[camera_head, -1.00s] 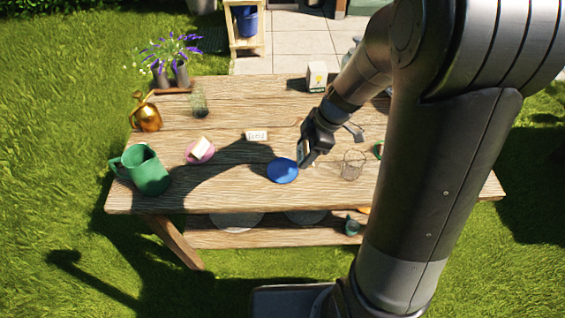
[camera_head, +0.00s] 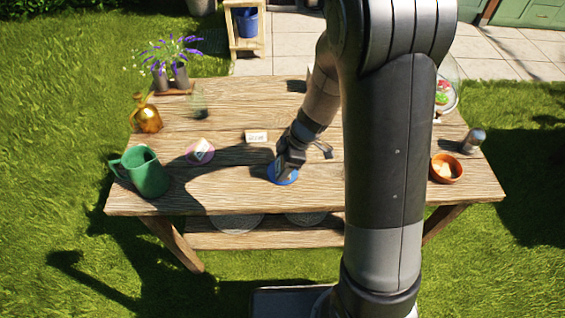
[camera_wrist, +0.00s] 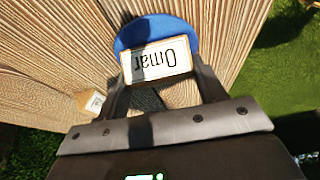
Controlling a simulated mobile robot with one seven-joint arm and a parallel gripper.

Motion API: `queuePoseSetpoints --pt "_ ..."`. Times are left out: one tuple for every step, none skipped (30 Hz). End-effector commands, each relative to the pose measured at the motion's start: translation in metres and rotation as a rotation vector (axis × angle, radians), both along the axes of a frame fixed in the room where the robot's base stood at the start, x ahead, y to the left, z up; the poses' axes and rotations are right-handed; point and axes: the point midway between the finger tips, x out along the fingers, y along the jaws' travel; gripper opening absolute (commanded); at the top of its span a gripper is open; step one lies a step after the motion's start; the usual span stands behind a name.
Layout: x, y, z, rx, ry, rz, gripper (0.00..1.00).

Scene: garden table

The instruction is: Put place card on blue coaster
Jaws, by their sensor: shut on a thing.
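The blue coaster (camera_head: 290,180) lies near the front middle of the wooden table, partly hidden by my gripper (camera_head: 282,168) in the head view. In the wrist view the blue coaster (camera_wrist: 155,27) shows behind a place card (camera_wrist: 157,61) that reads "Omar". My gripper (camera_wrist: 160,78) is shut on this card, with one finger at each side. The card is over the coaster's near part; I cannot tell whether it touches it. The head view hides the held card.
Another white card (camera_head: 256,136) stands behind the coaster. A pink coaster (camera_head: 200,153) with a pale item on it lies to the left.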

Motion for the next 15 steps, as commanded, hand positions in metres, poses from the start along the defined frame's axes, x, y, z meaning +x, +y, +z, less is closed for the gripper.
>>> queuePoseSetpoints --pt "0.0001 0.0000 0.0000 0.000 0.000 0.000 0.41" --pt "0.0000 -0.0001 -0.0006 0.000 0.000 0.000 0.41" --pt "0.0000 -0.0001 -0.0017 0.000 0.000 0.000 0.41" --pt "0.0000 -0.0001 -0.0026 0.000 0.000 -0.001 0.41" --pt "0.0000 -0.0001 -0.0030 0.000 0.000 0.000 0.64" --pt "0.0001 0.0001 -0.0026 0.000 0.000 0.000 0.67" --pt "0.0001 0.0001 -0.0026 0.000 0.000 0.000 0.69" --pt "0.0001 0.0001 -0.0026 0.000 0.000 0.000 0.72" --pt "0.0001 0.0000 -0.0025 0.000 0.000 0.000 0.75" --pt "0.0001 0.0000 -0.0025 0.000 0.000 0.000 0.78" --pt "0.0001 0.0000 -0.0025 0.000 0.000 0.000 0.80" --pt "0.0001 0.0000 -0.0025 0.000 0.000 0.000 0.83" --pt "0.0001 0.0000 -0.0025 0.000 0.000 0.000 0.85" --pt "0.0000 0.0000 -0.0025 0.000 0.000 0.000 0.85" --pt "0.0001 0.0000 -0.0025 0.000 0.000 0.000 0.85"
